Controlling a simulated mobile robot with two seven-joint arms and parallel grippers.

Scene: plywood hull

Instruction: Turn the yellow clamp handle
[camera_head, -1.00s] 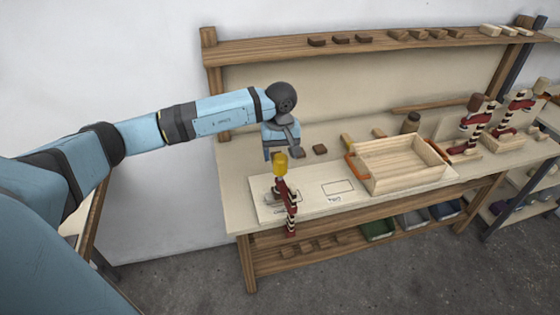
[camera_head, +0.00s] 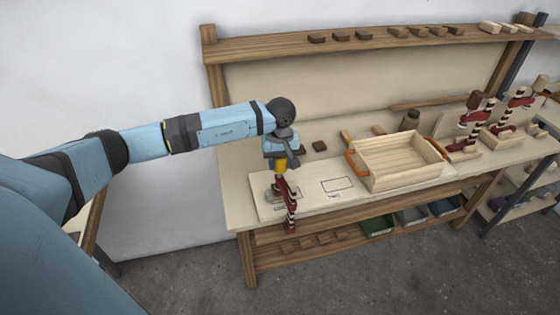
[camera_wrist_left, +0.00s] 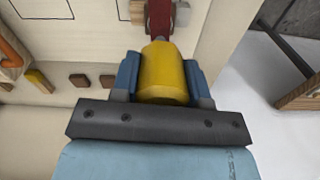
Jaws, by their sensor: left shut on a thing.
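The yellow clamp handle (camera_head: 280,168) tops a dark red clamp (camera_head: 290,200) at the front edge of the workbench. My left gripper (camera_head: 281,160) comes down from above and is shut on the handle. In the left wrist view the yellow handle (camera_wrist_left: 164,72) sits between the two blue fingers of my left gripper (camera_wrist_left: 163,78), one on each side. The red clamp body (camera_wrist_left: 159,18) shows beyond it. The handle's upper end is partly hidden by the gripper in the head view. My right gripper is not in view.
A pale board (camera_head: 318,195) with a drawn rectangle lies on the bench by the clamp. A wooden tray (camera_head: 405,178) with orange handles stands to the right. More red clamps (camera_head: 470,125) stand farther right. Small wooden blocks (camera_head: 319,146) lie behind the board.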

